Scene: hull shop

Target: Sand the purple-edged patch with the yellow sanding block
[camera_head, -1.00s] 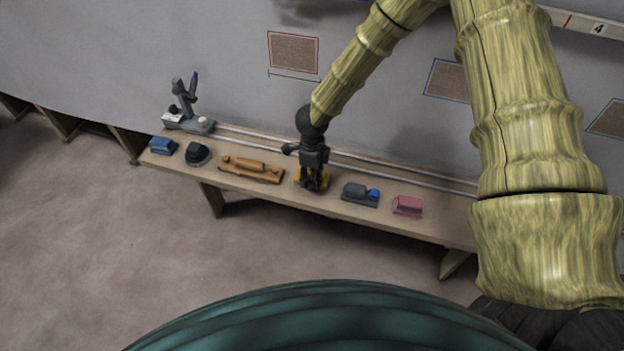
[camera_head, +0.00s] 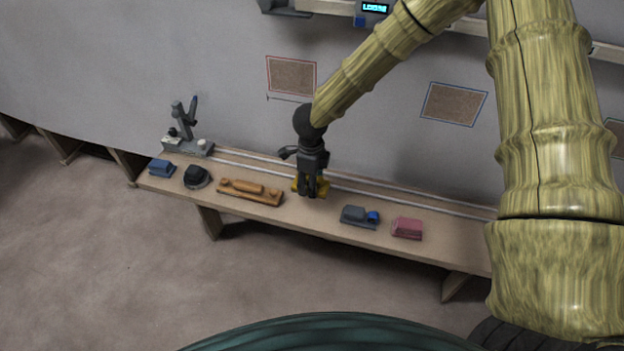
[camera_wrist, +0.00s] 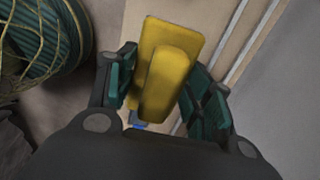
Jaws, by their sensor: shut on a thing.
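The yellow sanding block (camera_wrist: 168,75) is between the fingers of my gripper (camera_wrist: 160,98) in the wrist view, with its raised handle gripped. In the head view my gripper (camera_head: 311,188) points down over the bench, and yellow edges of the block (camera_head: 323,187) show on both sides of it. I cannot tell whether the block touches the bench. No purple-edged patch shows. A red-edged patch (camera_head: 291,76) and a blue-edged patch (camera_head: 453,104) are on the grey wall, and part of another patch (camera_head: 617,138) shows at the right edge.
The bench (camera_head: 455,240) carries a blue block (camera_head: 161,168), a dark rounded tool (camera_head: 196,176), an orange-brown tool (camera_head: 250,191), a grey-and-blue tool (camera_head: 358,216) and a pink block (camera_head: 407,228). A grey device (camera_head: 186,130) stands at its left end. Rails run along the wall side.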

